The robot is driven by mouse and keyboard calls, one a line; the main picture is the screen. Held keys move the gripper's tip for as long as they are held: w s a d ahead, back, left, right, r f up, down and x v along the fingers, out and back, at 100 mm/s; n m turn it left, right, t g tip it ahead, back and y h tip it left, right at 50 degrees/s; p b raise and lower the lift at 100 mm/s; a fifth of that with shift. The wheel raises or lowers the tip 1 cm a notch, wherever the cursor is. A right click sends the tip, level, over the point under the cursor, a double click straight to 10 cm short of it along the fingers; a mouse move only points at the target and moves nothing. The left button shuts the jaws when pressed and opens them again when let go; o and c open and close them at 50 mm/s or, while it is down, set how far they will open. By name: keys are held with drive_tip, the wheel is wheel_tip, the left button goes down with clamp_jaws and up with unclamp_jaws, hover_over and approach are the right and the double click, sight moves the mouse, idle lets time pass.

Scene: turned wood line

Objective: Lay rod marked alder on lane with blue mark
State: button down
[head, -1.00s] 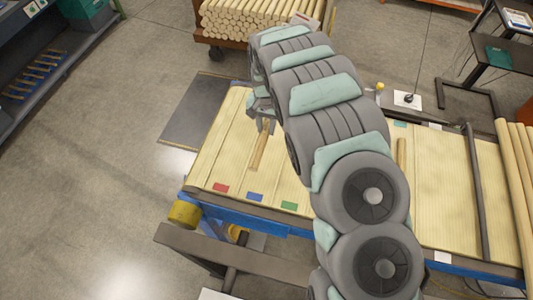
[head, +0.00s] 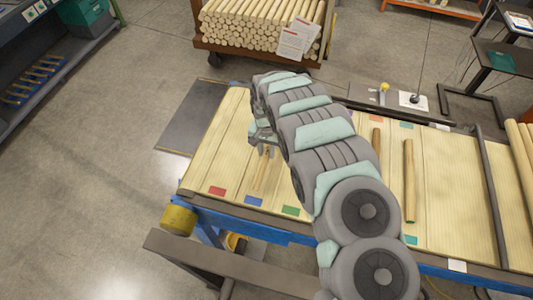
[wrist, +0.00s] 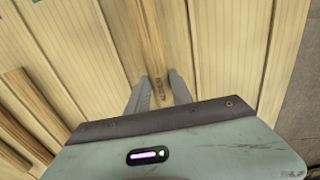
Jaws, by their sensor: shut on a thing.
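My gripper (head: 266,151) is shut on a pale wooden rod (head: 262,173) over the left part of the slatted bed. In the wrist view the rod (wrist: 149,38) runs between the fingers (wrist: 156,92), with small dark lettering near them that I cannot read surely. The rod's near end points toward the blue mark (head: 253,202) on the bed's front edge, and it lies roughly along that lane. I cannot tell whether it touches the bed. A red mark (head: 217,190) is left of the blue one and a green mark (head: 290,210) is right.
Two darker rods lie on the bed to the right, a long one (head: 408,180) and a partly hidden one (head: 376,140). A dark crossbar (head: 490,195) spans the bed farther right. A cart of stacked rods (head: 255,38) stands behind. The lane above the red mark is clear.

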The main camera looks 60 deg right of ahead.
sight(266, 152)
drive_tip(key=shift+f, duration=1)
drive_tip(key=shift+f, duration=0.1)
drive_tip(key=shift+f, duration=0.25)
drive_tip(key=c, duration=1.1)
unclamp_jaws()
wheel_tip(266, 152, up, 12)
drive_tip(key=shift+f+p, duration=0.1)
drive_tip(key=shift+p, duration=0.75)
drive_tip(key=shift+r+p, duration=0.5)
drive_tip(key=shift+p, duration=0.05)
